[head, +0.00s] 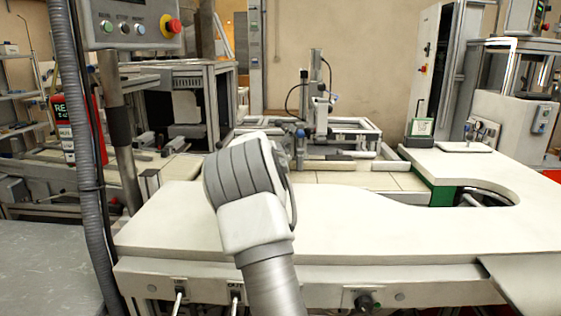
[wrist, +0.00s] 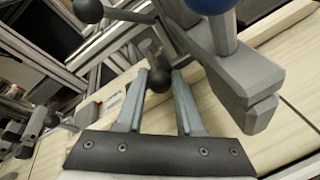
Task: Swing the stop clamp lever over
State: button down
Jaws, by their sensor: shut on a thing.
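In the wrist view my gripper (wrist: 160,78) is shut on a dark ball knob (wrist: 158,82), which sits between the two fingertips. The knob appears to belong to the stop clamp lever; its shaft is mostly hidden. A grey metal clamp block (wrist: 230,75) with a blue-topped post (wrist: 212,8) stands just right of the fingers. Another black ball (wrist: 88,10) on a thin rod (wrist: 128,15) shows at the upper left. In the head view my arm hides the gripper and the lever; a small blue part (head: 299,132) shows just beyond the arm.
A framed fixture (head: 345,125) with an upright post stands behind my arm, on pale panels. A control box with a red button (head: 170,27) hangs at the upper left. A pale rail (wrist: 280,18) runs behind the clamp block.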

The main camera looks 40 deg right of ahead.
jog(key=shift+s+d+r, duration=0.1)
jog(key=shift+d, duration=0.1)
dwell(0.3)
jog(key=c, duration=0.6)
grip_release()
jog(key=shift+c, duration=0.2)
jog(key=shift+o, duration=0.5)
jog(key=shift+a, duration=0.1)
jog(key=b+v, duration=0.2)
jog(key=v, duration=1.5)
jog(key=shift+s, duration=0.1)
